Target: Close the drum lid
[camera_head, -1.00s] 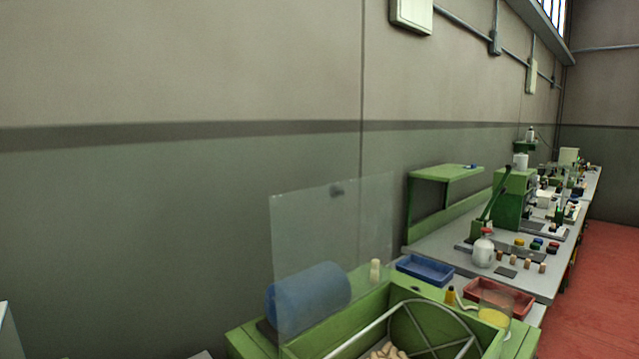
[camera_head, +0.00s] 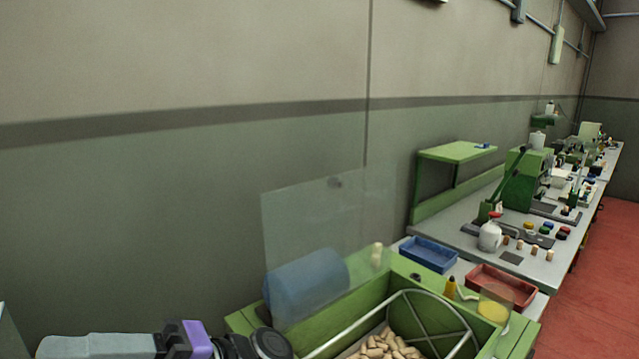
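The drum is a green open-topped box (camera_head: 375,301) at the bottom centre, with a pale round frame (camera_head: 447,303) inside and many corks (camera_head: 386,347) at its bottom. The lid stands up, open, along the box's back left side. My arm's grey, purple and black links enter at the bottom left, left of the box and below the lid. I cannot make out any gripper fingers.
A blue cylinder (camera_head: 308,284) lies behind the lid, partly seen through it. Right of the box are a blue tray (camera_head: 428,255), a red tray (camera_head: 501,287), a clear cup with yellow contents (camera_head: 494,308) and a yellow bottle (camera_head: 450,288). A long cluttered bench (camera_head: 480,232) runs back right.

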